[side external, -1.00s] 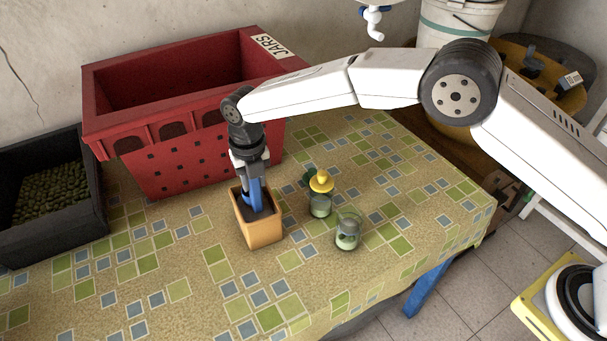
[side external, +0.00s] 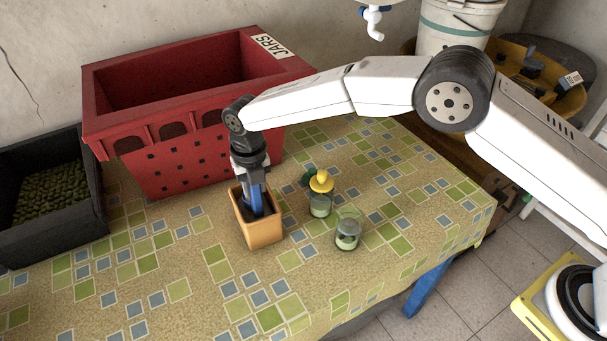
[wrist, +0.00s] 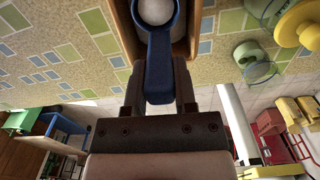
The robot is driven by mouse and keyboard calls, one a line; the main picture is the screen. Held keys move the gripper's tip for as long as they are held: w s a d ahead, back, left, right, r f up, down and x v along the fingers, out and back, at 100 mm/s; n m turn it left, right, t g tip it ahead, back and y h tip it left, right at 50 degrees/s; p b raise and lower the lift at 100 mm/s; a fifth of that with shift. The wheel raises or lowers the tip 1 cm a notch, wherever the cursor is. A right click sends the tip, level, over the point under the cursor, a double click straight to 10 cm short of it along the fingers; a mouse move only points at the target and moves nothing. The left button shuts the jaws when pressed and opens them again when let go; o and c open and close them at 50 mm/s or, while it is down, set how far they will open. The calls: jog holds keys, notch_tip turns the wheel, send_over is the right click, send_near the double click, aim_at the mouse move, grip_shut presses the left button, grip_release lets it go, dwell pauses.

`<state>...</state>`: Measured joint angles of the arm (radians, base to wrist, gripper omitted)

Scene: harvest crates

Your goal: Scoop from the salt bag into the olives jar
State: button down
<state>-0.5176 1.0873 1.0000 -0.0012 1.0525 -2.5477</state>
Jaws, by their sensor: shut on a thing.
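My gripper (side external: 250,178) is shut on the handle of a blue scoop (side external: 255,199) and points down over the salt bag. The salt bag (side external: 264,232) is an open, tan, box-like container on the table; the scoop's lower end is hidden inside its mouth. In the wrist view, the gripper (wrist: 160,84) holds the scoop (wrist: 160,60), whose round bowl shows white material between the bag's brown walls (wrist: 126,28). An open glass jar (side external: 348,232) with some contents stands to the right of the bag; I cannot tell for sure that these are olives.
A second jar (side external: 320,207) with a yellow top (side external: 321,182) stands just behind the open jar, close to the bag. A red crate (side external: 190,160) labelled JARS is behind the bag. A dark crate (side external: 95,195) of green olives is at left. The front table is clear.

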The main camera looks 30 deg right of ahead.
jog(key=shift+r, duration=4.1)
jog(key=shift+s+d+r+m, duration=0.25)
jog(key=shift+s+d+m, duration=0.25)
jog(key=shift+m, duration=0.1)
jog(key=s+d+r+m, duration=0.1)
jog(key=s+d+m, duration=0.9)
jog(key=s, duration=0.4)
jog(key=shift+d+r, duration=0.2)
jog(key=shift+d, duration=0.35)
jog(key=shift+d, duration=0.15)
